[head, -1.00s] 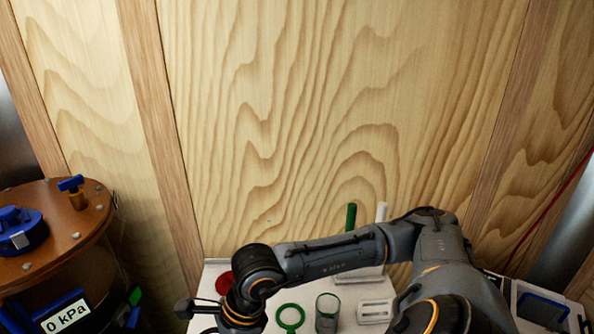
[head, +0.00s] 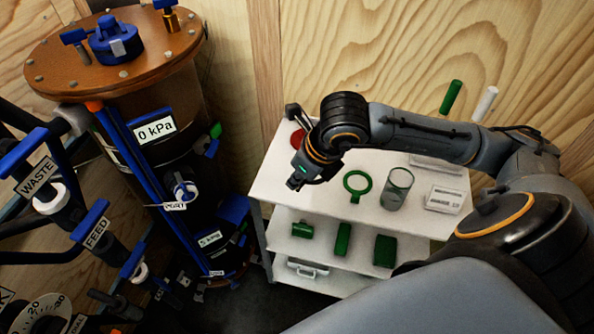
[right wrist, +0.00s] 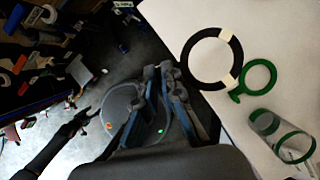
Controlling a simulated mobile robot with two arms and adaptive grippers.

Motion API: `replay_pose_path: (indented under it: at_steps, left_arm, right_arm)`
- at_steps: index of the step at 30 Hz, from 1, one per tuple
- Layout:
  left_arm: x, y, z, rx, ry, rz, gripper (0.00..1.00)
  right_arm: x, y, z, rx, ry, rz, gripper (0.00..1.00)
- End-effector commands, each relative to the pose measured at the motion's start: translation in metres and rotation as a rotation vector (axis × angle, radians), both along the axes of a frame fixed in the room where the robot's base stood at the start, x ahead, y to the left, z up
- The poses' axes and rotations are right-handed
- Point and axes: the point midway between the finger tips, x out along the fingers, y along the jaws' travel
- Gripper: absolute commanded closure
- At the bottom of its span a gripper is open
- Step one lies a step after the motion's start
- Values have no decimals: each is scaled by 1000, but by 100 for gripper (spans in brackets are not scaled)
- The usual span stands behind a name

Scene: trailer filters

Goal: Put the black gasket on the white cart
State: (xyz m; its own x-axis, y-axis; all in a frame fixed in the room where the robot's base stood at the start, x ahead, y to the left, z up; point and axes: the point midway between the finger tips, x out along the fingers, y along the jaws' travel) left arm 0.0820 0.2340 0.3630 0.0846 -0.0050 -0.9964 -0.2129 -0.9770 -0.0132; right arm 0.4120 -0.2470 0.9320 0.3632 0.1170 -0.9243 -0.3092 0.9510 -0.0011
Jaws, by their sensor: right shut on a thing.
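The black gasket (right wrist: 186,72), a flat ring with two white tabs, shows in the right wrist view just right of my right fingertips (right wrist: 165,68). My right gripper (head: 297,182) is shut on it, though the contact is hard to see. In the head view the gripper is over the left front part of the white cart's top shelf (head: 273,188) and hides the gasket. I cannot tell whether the gasket touches the shelf. A dark arm end low left in the right wrist view may be my left gripper (right wrist: 82,122); its jaws are unclear.
A green ring (head: 346,184), a glass cylinder (head: 397,190), a white block (head: 445,199) and a red round piece (head: 297,138) are on the top shelf. Green parts (head: 343,240) sit below. A dark filter vessel (head: 158,160) with valves stands left of the cart.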

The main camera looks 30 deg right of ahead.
Motion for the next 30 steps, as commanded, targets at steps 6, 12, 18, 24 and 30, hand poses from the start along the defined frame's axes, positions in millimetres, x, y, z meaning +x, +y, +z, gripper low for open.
replay_pose_path:
  at_steps: [6,12,18,24,30]
  left_arm:
    - [1,0,-8,0,-2,-1,48]
    - [2,0,-23,-1,-4,-1,48]
    - [4,0,-27,0,-7,-1,48]
    - [5,0,-40,0,-9,-1,48]
    - [5,1,-43,0,-9,-1,48]
  right_arm:
    - [46,-24,-31,2,3,-2,100]
    - [69,-36,-61,2,0,1,100]
    - [77,-41,-70,0,-1,2,100]
    - [82,-43,-97,2,3,3,100]
    - [82,-44,-107,0,-2,3,100]
